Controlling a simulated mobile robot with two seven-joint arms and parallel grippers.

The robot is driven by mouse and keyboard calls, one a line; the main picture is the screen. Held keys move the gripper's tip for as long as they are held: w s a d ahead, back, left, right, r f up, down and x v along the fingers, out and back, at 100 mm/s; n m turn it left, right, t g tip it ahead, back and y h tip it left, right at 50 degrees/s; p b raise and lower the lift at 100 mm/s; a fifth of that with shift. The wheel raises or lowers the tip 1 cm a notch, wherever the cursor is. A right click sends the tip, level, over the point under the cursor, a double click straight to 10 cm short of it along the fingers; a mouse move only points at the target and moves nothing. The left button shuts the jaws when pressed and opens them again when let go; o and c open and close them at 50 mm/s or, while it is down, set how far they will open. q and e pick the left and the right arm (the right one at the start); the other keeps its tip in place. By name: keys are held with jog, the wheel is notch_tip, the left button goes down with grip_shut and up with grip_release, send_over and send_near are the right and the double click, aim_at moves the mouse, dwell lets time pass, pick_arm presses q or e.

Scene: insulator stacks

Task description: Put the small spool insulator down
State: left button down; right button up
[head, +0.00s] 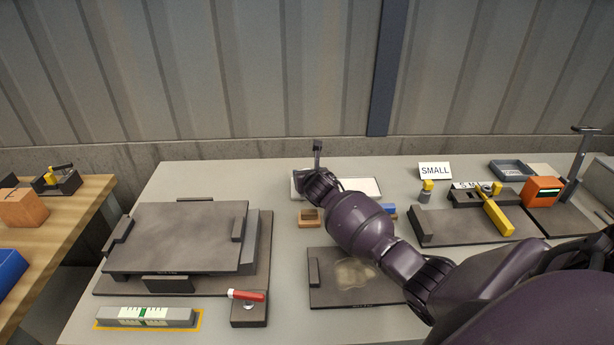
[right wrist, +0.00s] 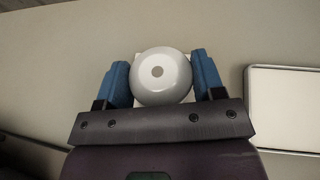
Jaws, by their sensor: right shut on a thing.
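The small spool insulator (right wrist: 160,76) is a glossy white round piece with a grey hole in its middle, seen end-on in the right wrist view. My right gripper (right wrist: 161,82) is shut on it, with one blue finger on each side. Corners of a pale square show behind the insulator; I cannot tell whether the insulator touches it. In the head view my right arm reaches to the back middle of the table, and the insulator is hidden there by the hand. My left gripper is not in view.
A small wooden box (head: 309,218) and dark plate (head: 330,292) are nearer. A "SMALL" sign (head: 434,170) stands right. A large dark fixture (head: 175,238) fills the left. The table behind the hand looks clear.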

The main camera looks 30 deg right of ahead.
jog(key=o, duration=1.1)
jog(key=shift+s+a+r, duration=0.15)
jog(key=shift+s+r, duration=0.15)
jog(key=shift+s, duration=0.15)
jog(key=shift+p+v, duration=1.25)
jog(key=shift+v, duration=4.25)
jog(key=shift+f, duration=0.15)
